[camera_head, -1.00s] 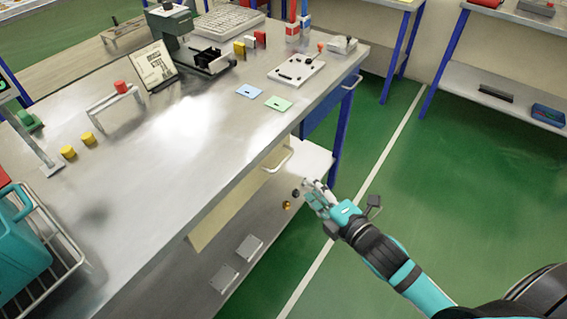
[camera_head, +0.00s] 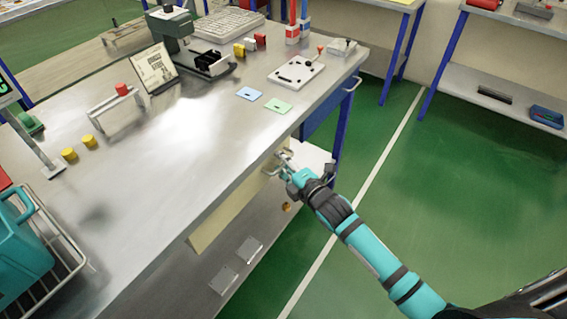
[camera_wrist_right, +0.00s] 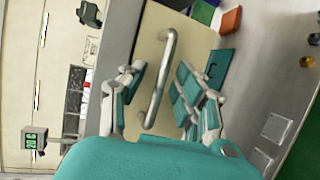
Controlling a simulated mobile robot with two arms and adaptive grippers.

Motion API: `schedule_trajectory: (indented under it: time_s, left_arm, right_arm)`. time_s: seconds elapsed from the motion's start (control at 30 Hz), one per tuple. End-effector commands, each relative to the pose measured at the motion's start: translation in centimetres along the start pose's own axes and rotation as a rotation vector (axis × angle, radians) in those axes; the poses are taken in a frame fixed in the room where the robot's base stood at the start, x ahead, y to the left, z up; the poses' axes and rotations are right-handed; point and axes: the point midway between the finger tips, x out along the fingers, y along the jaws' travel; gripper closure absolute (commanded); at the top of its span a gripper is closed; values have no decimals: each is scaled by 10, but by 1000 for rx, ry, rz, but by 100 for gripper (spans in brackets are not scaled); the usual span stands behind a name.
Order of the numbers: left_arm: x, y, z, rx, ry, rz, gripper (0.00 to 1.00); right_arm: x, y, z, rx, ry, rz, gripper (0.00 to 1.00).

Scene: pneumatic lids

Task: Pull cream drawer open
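The cream drawer (camera_head: 228,212) sits under the front edge of the steel workbench and looks shut in the head view. Its metal bar handle (camera_wrist_right: 157,85) runs between the fingers of my right gripper (camera_wrist_right: 161,72) in the right wrist view. Those fingers are spread on either side of the bar, with gaps visible. In the head view my right gripper (camera_head: 285,163) is at the drawer's right end and hides most of the handle. My left gripper is not in view.
A blue drawer (camera_head: 322,112) is farther right under the bench. A lower shelf (camera_head: 262,225) below holds metal plates (camera_head: 249,248). The steel worktop (camera_head: 170,200) lies above the drawer. Green floor (camera_head: 440,200) in front of the bench is clear.

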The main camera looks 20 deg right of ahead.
Motion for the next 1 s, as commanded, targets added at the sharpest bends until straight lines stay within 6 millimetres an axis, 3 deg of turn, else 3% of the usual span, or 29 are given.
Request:
schedule_trajectory:
  time_s: [0.1, 0.37, 1.0]
  left_arm:
    - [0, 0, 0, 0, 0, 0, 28]
    - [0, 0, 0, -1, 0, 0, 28]
    - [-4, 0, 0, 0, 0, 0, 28]
  right_arm:
    - [0, 0, 0, 0, 0, 0, 68]
    - [0, 0, 0, 0, 0, 0, 100]
    - [-7, 0, 2, -4, 0, -1, 100]
